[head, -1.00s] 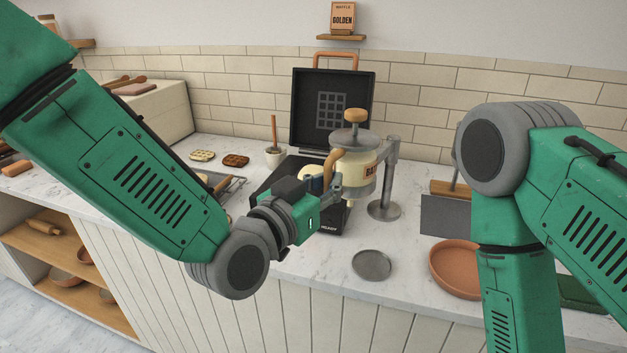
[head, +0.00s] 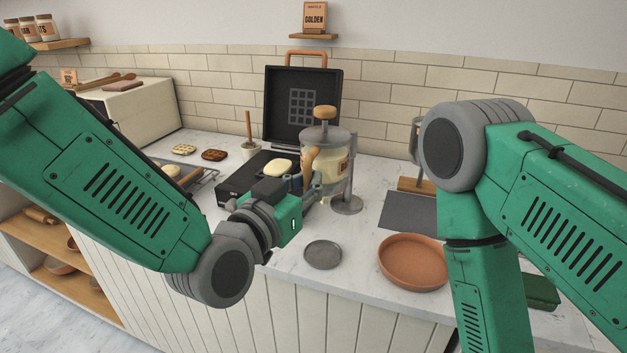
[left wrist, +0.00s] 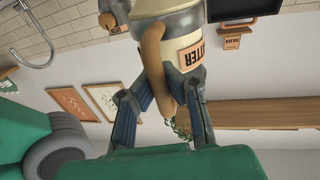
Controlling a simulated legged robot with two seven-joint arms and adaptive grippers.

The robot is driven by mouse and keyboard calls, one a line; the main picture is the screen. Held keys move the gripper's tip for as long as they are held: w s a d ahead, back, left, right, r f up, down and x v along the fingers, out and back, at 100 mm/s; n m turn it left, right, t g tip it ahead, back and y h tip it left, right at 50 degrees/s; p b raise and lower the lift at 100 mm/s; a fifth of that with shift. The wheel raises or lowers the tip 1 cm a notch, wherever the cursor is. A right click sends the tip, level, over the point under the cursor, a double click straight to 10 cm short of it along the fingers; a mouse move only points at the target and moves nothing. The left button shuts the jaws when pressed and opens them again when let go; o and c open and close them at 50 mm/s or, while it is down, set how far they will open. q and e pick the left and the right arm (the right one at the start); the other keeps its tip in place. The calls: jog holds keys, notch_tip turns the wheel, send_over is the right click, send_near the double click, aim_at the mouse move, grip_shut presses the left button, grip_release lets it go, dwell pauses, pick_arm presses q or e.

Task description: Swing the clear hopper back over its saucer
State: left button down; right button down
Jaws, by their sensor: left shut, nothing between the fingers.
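The clear hopper (head: 327,168), with cream batter, a grey lid and a wooden knob, hangs from a grey post and shows partly in the left wrist view (left wrist: 182,50). It is at the right edge of the black waffle iron (head: 234,186), behind the small grey saucer (head: 323,254), not over it. My left gripper (head: 314,186) is shut at the hopper's front left. In the left wrist view its fingers (left wrist: 166,98) lie on either side of the wooden handle (left wrist: 150,58); contact is unclear. My right gripper is out of view.
The post's round base (head: 346,205) stands behind the saucer. A terracotta dish (head: 413,262) and a dark grey board (head: 410,214) lie to the right. The iron's lid (head: 302,107) stands open. The counter around the saucer is clear.

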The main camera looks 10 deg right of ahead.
pick_arm(q)
jog(key=shift+s+d+f, duration=0.1)
jog(key=shift+s+f, duration=0.15)
jog(key=c, duration=1.6)
grip_release()
jog(key=shift+s+r, duration=0.1)
jog(key=shift+s, duration=0.1)
jog(key=shift+o, duration=0.2)
jog(key=shift+a, duration=0.25)
jog(key=v, duration=1.2)
jog(key=shift+r, duration=0.15)
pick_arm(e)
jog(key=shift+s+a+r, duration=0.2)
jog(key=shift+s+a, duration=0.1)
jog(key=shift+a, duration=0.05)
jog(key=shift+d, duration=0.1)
